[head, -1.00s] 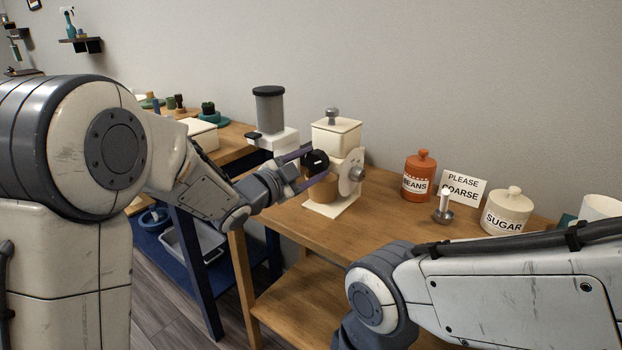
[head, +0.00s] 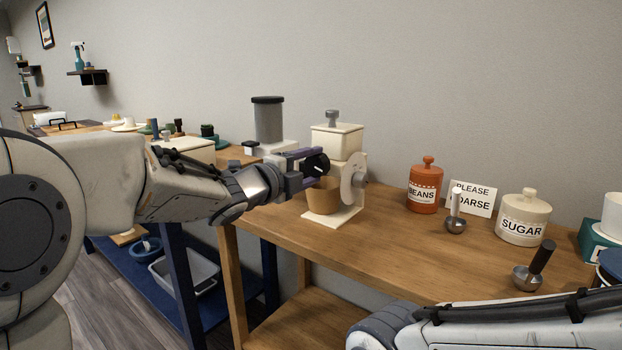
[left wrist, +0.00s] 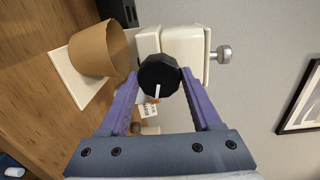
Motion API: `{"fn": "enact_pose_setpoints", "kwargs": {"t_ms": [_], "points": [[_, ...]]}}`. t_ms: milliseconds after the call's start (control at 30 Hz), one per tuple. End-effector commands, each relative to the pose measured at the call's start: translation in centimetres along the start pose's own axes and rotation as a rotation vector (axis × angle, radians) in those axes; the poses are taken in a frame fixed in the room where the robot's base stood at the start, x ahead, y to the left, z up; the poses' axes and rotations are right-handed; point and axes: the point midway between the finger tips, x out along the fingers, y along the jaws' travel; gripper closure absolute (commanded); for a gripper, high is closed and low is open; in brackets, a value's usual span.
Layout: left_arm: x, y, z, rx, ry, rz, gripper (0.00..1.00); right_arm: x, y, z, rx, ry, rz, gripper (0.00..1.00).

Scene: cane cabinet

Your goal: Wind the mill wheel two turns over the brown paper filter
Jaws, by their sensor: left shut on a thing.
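The cream mill (head: 337,140) stands on the wooden table, with a grey knob on its lid. Its pale wheel (head: 359,176) is on the right side in the head view. The brown paper filter (head: 323,197) sits upright under the mill on its white base; it also shows in the left wrist view (left wrist: 92,50). My left gripper (head: 308,164) is shut on a black round knob (left wrist: 160,76) beside the mill, above the filter. The knob's join to the wheel is hidden. My right gripper is out of view; only its arm shows at bottom right.
An orange BEANS jar (head: 425,188), a small sign (head: 474,198), a cream SUGAR jar (head: 522,218) and two scoops, one white-handled (head: 456,212) and one black-handled (head: 535,266), stand right of the mill. A grey-topped machine (head: 268,122) stands behind left. The table front is clear.

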Motion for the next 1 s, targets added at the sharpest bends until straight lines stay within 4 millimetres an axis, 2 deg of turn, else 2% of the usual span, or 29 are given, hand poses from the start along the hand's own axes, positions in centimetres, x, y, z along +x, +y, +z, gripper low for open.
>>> {"fn": "enact_pose_setpoints", "kwargs": {"t_ms": [200,733,767,800,833,1000], "points": [[0.0,0.16,0.03,0.064,-0.005,0.001,0.91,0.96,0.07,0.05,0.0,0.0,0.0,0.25],[0.01,0.07,0.02,0.083,-0.005,0.002,0.91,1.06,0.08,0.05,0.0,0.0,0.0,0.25],[0.01,0.07,0.02,0.083,-0.005,0.002,0.24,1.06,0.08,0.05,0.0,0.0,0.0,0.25],[0.01,0.07,0.01,0.082,-0.005,0.002,0.08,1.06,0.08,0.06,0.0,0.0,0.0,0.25],[0.01,0.07,0.01,0.082,-0.005,0.001,0.05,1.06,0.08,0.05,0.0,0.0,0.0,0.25],[0.01,0.05,0.0,0.082,-0.004,0.001,0.05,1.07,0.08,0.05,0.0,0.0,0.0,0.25]]}}
